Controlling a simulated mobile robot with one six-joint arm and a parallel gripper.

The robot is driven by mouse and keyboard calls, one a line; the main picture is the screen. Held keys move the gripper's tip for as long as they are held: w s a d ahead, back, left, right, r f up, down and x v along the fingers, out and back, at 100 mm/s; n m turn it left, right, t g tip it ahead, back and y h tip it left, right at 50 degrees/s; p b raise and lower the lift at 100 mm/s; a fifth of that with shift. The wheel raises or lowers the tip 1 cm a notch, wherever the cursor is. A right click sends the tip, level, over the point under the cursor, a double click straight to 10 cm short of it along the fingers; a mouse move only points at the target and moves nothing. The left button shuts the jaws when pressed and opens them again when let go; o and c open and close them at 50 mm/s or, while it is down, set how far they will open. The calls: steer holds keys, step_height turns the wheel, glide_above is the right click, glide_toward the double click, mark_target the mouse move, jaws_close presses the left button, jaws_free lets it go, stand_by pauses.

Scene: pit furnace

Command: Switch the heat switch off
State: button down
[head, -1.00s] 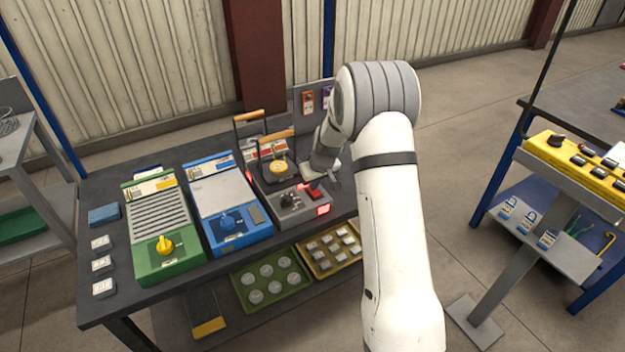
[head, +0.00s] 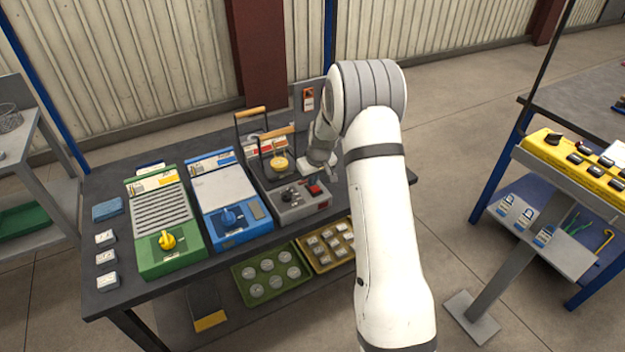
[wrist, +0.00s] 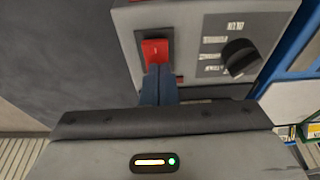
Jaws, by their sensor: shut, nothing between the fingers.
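The heat switch is a red rocker (head: 315,188) on the sloped front of a small grey furnace unit (head: 290,214). It also shows in the wrist view (wrist: 155,50), set in a dark frame beside a black knob (wrist: 240,57). My gripper (wrist: 159,78) is shut and empty, with its fingertips at the near edge of the red rocker. I cannot tell whether they touch it. In the head view my wrist is just behind and right of the switch. The small red lamp (head: 323,205) on the unit's front looks dark.
A blue unit (head: 243,236) and a green unit (head: 180,262) stand left of the grey one on the dark bench. A yellow control panel (head: 575,160) stands apart at the right.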

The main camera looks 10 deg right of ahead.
steer(key=shift+s+d+f+b, duration=0.15)
steer(key=shift+s+d+f, duration=0.05)
steer(key=shift+s, duration=0.35)
steer(key=shift+s+d+f+b, duration=0.15)
steer(key=shift+s+f, duration=0.05)
steer(key=shift+s, duration=0.3)
steer(key=shift+r, duration=0.1)
steer(key=shift+r, duration=0.4)
steer(key=p+v, duration=0.1)
steer(key=v, duration=1.2)
steer(key=shift+r, duration=0.25)
